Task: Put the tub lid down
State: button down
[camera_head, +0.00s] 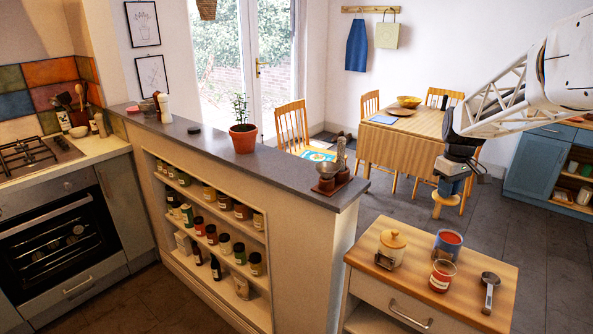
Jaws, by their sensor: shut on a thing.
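My gripper (455,166) hangs at the right, above the far side of the small wooden-topped cabinet. It is shut on a small blue thing (450,187), which I take to be the tub lid. The lid's outline is small and partly hidden by the jaws, so I cannot tell its exact tilt. It is held in the air, clear of the cabinet top (400,284). A blue tub (447,245) stands open on that top, below the gripper, with red showing inside.
On the cabinet top are a cream canister with a wooden lid (391,248), a red glass jar (442,275) and a metal scoop (489,291). A grey-topped shelf unit (270,165) stands left. A dining table (410,130) is behind.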

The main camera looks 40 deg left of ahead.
jog(key=a+r, duration=0.3)
jog(key=a, duration=1.1)
notch_tip(320, 180, up, 8)
send_over(292, 169)
jog(key=shift+r+n, duration=0.1)
jog(key=shift+n, duration=0.3)
jog(key=shift+f, duration=3.15)
jog(key=shift+f, duration=1.85)
jog(key=shift+f, duration=0.1)
